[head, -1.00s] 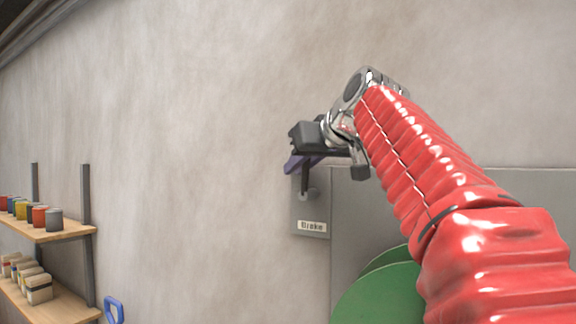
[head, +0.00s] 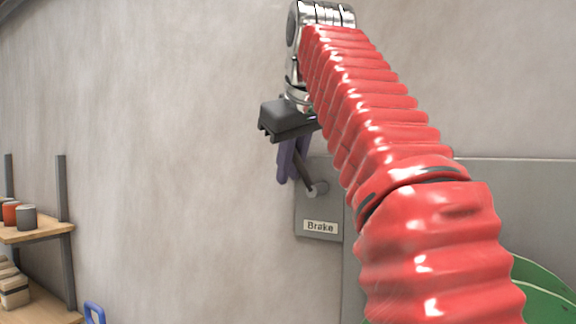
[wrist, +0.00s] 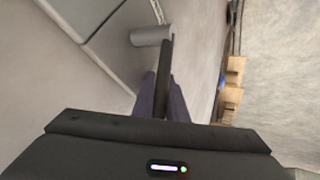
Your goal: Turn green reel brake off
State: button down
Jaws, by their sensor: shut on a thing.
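The brake lever (head: 304,174) is a dark rod on a round grey pivot, mounted on a grey panel (head: 318,208) with a white "Brake" label (head: 320,227). The rod leans up and to the left from the pivot. My gripper (head: 288,166) is above it, its purple fingers pointing down and shut on the upper part of the rod. In the wrist view the dark lever (wrist: 166,62) runs between the two purple fingers, with its grey pivot (wrist: 152,36) beyond. The green reel (head: 545,290) is at lower right, mostly hidden by my red arm.
Wooden shelves (head: 40,232) with pots and boxes stand at the left. A blue handle-like object (head: 94,313) shows at the bottom left. The grey machine side (head: 500,200) is behind my arm. The wall left of the panel is bare.

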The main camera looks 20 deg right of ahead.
jog(key=shift+a, duration=0.1)
dwell(0.4)
jog(key=c, duration=2)
grip_release()
jog(key=shift+c, duration=0.2)
jog(key=shift+v, duration=2.2)
jog(key=shift+s+r, duration=0.1)
jog(key=shift+r, duration=0.05)
jog(key=s+a, duration=0.2)
jog(key=s, duration=1)
jog(key=shift+w, duration=0.1)
